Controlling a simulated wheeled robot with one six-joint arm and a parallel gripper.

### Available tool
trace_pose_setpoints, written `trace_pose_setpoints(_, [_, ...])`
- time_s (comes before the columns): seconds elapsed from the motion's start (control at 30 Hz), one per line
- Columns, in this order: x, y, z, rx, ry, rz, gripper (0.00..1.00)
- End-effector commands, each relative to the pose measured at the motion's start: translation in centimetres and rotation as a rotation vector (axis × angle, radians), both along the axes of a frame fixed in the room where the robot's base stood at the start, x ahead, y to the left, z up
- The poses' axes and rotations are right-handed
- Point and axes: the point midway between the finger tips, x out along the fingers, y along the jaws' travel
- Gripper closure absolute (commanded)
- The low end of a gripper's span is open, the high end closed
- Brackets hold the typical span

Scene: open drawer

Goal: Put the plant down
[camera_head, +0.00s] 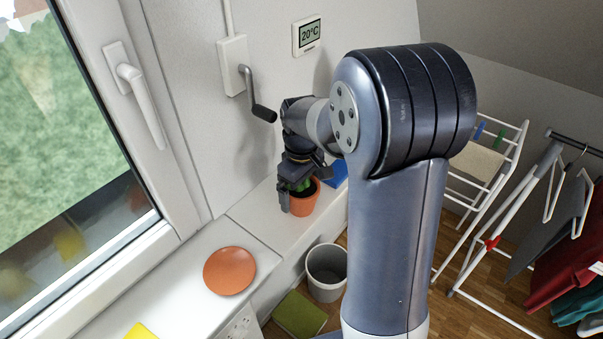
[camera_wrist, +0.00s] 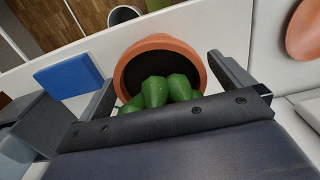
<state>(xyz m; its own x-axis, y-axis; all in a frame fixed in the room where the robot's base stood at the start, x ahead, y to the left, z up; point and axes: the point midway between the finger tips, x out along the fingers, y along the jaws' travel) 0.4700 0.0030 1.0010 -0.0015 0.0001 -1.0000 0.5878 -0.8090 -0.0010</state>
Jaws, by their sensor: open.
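The plant is a green cactus-like plant (camera_wrist: 160,90) in an orange-brown terracotta pot (camera_head: 304,200). The pot stands on the white ledge below the wall in the head view. In the wrist view the pot's rim (camera_wrist: 203,62) shows round dark soil, with the green lobes close to my gripper's palm. My gripper (camera_head: 299,196) is at the pot, with its fingers apart on either side of it. In the wrist view a gap shows between the right finger and the pot. The left finger is close to the rim, and I cannot tell whether it touches.
An orange saucer (camera_head: 229,271) lies on the sill left of the pot. A blue block (camera_head: 336,174) is on the ledge behind the pot. A white bin (camera_head: 326,271) and green cushion-like item (camera_head: 299,314) are below. A crank handle (camera_head: 259,104) sticks out from the wall above.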

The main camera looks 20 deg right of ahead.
Motion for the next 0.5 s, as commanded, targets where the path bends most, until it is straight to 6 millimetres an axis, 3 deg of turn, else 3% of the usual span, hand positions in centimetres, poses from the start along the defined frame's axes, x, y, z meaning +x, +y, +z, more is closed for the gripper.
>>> trace_pose_setpoints(0.5, [0.1,0.0,10.0,0.001,-0.006,0.000,0.00])
